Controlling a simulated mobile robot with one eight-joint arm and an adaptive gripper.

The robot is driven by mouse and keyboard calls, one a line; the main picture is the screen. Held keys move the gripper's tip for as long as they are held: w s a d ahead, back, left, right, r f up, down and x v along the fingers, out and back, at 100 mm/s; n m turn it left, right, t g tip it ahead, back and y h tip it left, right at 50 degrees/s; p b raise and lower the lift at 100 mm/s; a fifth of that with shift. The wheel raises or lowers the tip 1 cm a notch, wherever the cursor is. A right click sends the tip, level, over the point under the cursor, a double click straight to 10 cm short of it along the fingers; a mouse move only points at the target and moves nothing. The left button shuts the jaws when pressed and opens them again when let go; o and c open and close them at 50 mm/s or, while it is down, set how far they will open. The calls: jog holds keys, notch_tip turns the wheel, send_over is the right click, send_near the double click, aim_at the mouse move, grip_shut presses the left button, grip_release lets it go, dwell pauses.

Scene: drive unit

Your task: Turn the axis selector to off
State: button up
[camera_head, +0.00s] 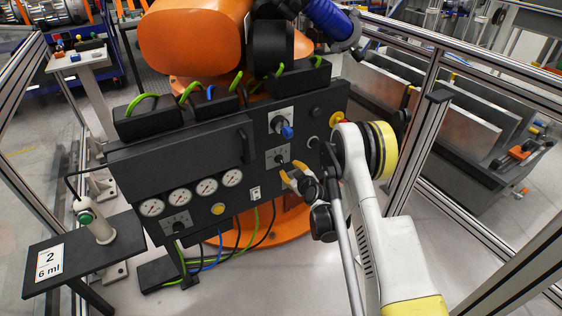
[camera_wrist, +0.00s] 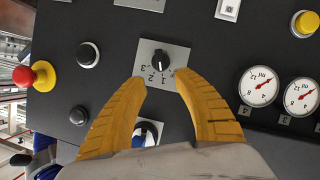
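A black rotary knob (camera_wrist: 160,58) sits on a silver plate with numbers, including 1, 2 and 3, along its lower edge in the wrist view; I take it as the axis selector. It also shows on the panel in the head view (camera_head: 281,157). The full lettering and the exact pointer setting are too small to read. My gripper (camera_wrist: 162,76) is open and empty, with its yellow fingertips over the plate's lower left and right edges. The knob lies just beyond the gap, apart from the fingers. In the head view my gripper (camera_head: 292,174) is just below the plate.
A blue knob (camera_head: 287,132) on its own plate is above the selector. A red button with yellow collar (camera_wrist: 23,76) and black buttons are nearby. A black handle (camera_head: 244,145) sticks out left of the selector.

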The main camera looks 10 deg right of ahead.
aim_at(282, 162)
jog(key=b+x, duration=0.3)
jog(key=x, duration=0.6)
jog(key=shift+w+f, duration=0.25)
jog(key=shift+w+a+f+b, duration=0.15)
jog(key=shift+w+b, duration=0.2)
jog(key=shift+w, duration=0.25)
grip_shut()
